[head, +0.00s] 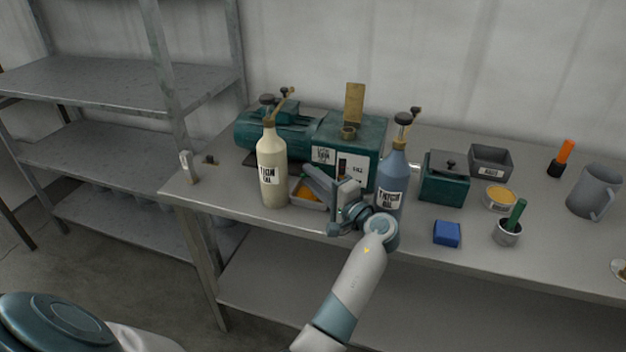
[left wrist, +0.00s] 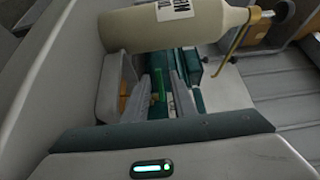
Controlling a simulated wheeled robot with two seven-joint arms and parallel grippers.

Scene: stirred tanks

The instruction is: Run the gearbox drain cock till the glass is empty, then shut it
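The green gearbox (head: 372,150) stands at the back of the bench with its motor at the left. A pale plate with a dark sight-glass strip (head: 342,166) is on its front; its oil level is too small to read. My left gripper (head: 333,184) is in front of the gearbox, between two bottles, hiding the drain cock area in the head view. In the left wrist view the fingers of my left gripper (left wrist: 158,98) are apart, with a slim green upright piece (left wrist: 160,84) between them; I cannot tell whether they touch it. My right gripper is not in view.
A cream bottle (head: 271,170) stands left of my gripper and a blue bottle (head: 390,180) right, both close. A tray with orange contents (head: 305,203) sits between cream bottle and gripper. Rightward are a green box (head: 444,186), blue block (head: 447,233) and grey jug (head: 594,190).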

